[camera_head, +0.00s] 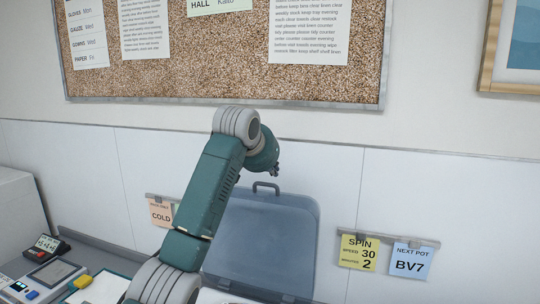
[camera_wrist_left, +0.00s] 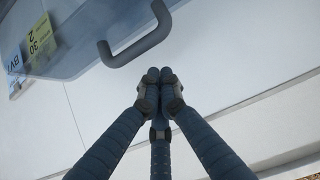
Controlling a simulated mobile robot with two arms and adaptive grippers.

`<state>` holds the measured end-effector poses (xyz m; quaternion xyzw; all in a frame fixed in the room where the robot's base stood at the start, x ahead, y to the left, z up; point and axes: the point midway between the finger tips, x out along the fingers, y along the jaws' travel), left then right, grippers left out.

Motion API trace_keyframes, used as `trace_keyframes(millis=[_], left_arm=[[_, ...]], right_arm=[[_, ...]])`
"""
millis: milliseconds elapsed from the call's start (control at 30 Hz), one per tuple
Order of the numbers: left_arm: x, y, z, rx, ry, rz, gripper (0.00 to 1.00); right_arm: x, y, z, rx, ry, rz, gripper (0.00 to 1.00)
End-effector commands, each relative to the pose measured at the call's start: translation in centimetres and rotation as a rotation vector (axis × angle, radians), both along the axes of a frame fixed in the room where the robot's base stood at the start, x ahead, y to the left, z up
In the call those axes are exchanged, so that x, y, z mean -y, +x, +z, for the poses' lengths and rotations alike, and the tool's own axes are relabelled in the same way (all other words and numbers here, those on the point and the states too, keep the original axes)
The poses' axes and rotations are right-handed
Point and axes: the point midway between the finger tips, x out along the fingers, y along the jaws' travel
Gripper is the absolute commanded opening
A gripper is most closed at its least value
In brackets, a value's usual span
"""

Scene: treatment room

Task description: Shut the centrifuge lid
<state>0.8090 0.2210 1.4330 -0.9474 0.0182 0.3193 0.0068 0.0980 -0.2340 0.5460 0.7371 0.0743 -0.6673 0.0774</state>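The centrifuge lid (camera_head: 272,235) is a translucent blue-grey panel standing raised against the wall, so the centrifuge is open. Its looped handle (camera_head: 266,185) is on its top edge; the handle also shows in the left wrist view (camera_wrist_left: 138,50). My left gripper (camera_head: 274,172) is just above the handle in the head view, partly hidden by its own wrist. In the left wrist view the gripper's fingertips (camera_wrist_left: 159,74) are together and empty, beside the handle with a small gap in the picture. The centrifuge body is mostly below the frame. My right gripper is out of view.
A rail with a yellow spin card (camera_head: 358,253) and a blue card (camera_head: 410,262) is right of the lid. An orange card (camera_head: 160,213) hangs at the left. Devices (camera_head: 52,272) stand on the counter at lower left. The wall is close behind the lid.

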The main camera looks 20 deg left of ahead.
Motion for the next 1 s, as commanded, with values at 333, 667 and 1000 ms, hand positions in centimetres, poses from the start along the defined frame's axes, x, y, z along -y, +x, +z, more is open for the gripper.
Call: trace_keyframes(millis=[333, 667, 1000], left_arm=[[-0.2, -2.7, -0.7, -0.001, 0.000, 0.001, 0.00], [-0.2, -3.0, -0.8, -0.002, 0.000, 0.001, 0.00], [-0.8, -3.1, -1.3, 0.046, -0.002, 0.001, 0.00]], right_arm=[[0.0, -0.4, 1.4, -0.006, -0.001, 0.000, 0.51], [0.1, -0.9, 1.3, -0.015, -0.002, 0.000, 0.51], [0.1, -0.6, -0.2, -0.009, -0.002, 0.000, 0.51]])
